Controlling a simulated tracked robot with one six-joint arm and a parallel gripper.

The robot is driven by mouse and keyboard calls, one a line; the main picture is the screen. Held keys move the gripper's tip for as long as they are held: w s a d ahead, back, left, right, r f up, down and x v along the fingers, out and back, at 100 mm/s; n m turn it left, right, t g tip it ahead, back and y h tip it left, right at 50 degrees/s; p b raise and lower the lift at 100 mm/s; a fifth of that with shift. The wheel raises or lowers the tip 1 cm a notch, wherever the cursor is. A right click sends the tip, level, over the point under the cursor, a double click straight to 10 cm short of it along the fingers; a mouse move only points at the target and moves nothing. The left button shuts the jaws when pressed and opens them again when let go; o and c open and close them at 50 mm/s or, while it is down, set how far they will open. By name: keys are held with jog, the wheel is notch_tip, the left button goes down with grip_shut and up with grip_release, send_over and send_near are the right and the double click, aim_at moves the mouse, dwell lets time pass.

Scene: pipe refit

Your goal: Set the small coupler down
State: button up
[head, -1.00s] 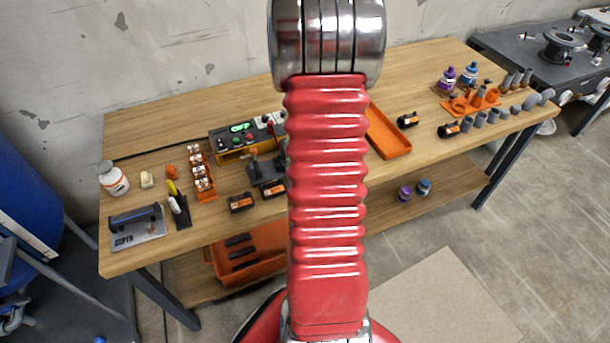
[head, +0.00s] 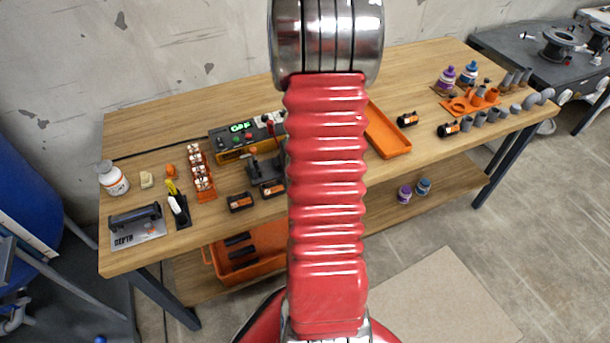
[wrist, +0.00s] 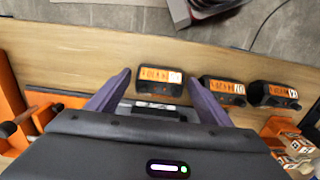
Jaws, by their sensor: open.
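In the wrist view, a black coupler with an orange and white label (wrist: 160,80) sits on the wooden bench top, between my fingertips. My gripper (wrist: 158,76) is open, one purple-grey finger on each side of this coupler, with a gap that looks clear. Two similar couplers, a middle one (wrist: 222,90) and an end one (wrist: 276,95), stand in a row beside it. The head view shows two labelled couplers, one (head: 240,202) and another (head: 273,190), left of my red arm. My gripper and the coupler between its fingers are hidden there behind my arm. Label sizes are unreadable.
An orange tray (head: 387,130) lies right of my arm in the head view. A rack of small fittings (head: 201,175) and a yellow control box (head: 232,153) stand to the left. The bench's front edge is close to the coupler row. Grey pipe pieces (head: 480,119) line the right end.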

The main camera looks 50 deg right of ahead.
notch_tip(320, 180, up, 12)
dwell(0.6)
dwell(0.6)
jog(key=w+a+r+n+t+h, duration=0.1)
jog(key=w+a+r, duration=0.1)
jog(key=a+r, duration=0.5)
jog(key=w+a+r+n+t, duration=0.1)
jog(key=w+a+r+n, duration=0.15)
jog(key=a, duration=0.85)
jog(key=s+a+r+n+t, duration=0.1)
jog(key=s+a+r, duration=0.1)
jog(key=a, duration=0.7)
jog(key=s+a+r+n+t+y, duration=0.1)
jog(key=s+a, duration=0.3)
jog(key=a, duration=0.5)
jog(key=shift+s+a+r+n+t, duration=0.3)
jog(key=shift+s+r+n+t, duration=0.05)
jog(key=shift+r+t, duration=0.4)
